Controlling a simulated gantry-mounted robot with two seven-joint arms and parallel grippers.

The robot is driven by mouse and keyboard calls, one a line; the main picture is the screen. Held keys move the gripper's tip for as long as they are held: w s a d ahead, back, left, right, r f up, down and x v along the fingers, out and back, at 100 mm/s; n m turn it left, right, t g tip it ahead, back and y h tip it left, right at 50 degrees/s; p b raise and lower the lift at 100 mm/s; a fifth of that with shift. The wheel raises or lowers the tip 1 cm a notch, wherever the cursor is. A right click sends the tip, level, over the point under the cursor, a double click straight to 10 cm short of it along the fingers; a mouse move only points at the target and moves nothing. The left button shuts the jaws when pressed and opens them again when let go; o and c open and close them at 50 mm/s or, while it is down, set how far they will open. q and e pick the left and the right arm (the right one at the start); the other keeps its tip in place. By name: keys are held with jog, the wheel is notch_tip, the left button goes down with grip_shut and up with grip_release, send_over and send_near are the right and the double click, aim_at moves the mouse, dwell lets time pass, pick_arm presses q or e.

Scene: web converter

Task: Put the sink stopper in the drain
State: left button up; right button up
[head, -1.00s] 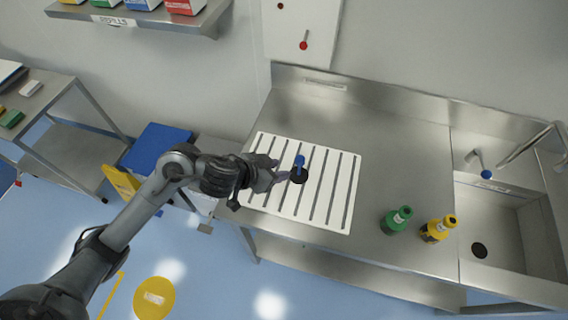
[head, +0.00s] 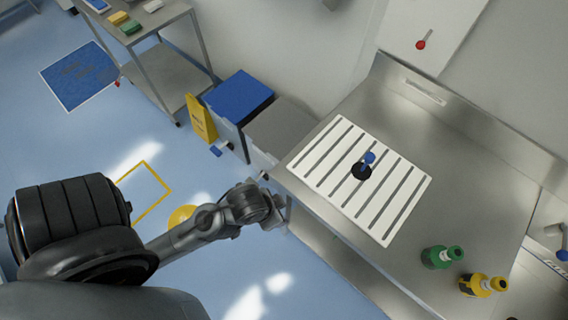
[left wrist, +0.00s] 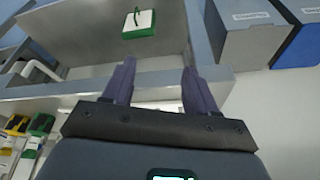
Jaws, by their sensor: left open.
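The sink stopper (head: 362,171) is a black disc with an upright blue handle. It rests on the white slotted board (head: 319,181) on the steel counter. My left gripper (head: 277,209) is off the counter's left front corner, apart from the stopper. In the left wrist view my left gripper (left wrist: 155,80) has its two fingers spread with nothing between them. Only a sliver of the sink (head: 545,248) shows at the right edge of the head view, and its drain is out of frame. My right gripper is not in view.
A green bottle (head: 441,257) and a yellow bottle (head: 483,285) stand near the counter's front edge. A grey bin (head: 283,132) and a blue-lidded bin (head: 238,97) stand left of the counter. The counter behind the board is clear.

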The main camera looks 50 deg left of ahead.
pick_arm(q)
jog(key=shift+s+f, duration=0.15)
jog(key=shift+s, duration=0.35)
